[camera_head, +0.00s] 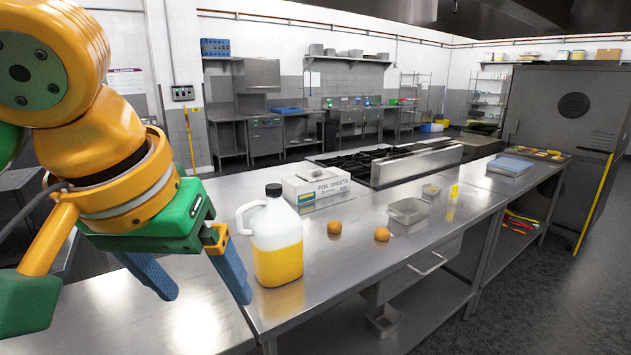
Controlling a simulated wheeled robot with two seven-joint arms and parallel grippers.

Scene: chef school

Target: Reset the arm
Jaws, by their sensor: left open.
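My left arm, orange and green, comes in from the left in the head view. My left gripper (197,283) is open, its two blue fingers pointing down and apart over the steel counter (190,325). Nothing shows between the fingers. The right finger is close beside a white jug (275,243) with a dark cap and yellow-orange liquid; I cannot tell whether they touch. My right gripper is not in view.
Right of the jug are a foil sheets box (316,186), two orange round items (334,227) (381,234), a metal tray (408,211) and a small yellow cup (454,191). A stove (415,165) stands behind. The counter's front left is clear.

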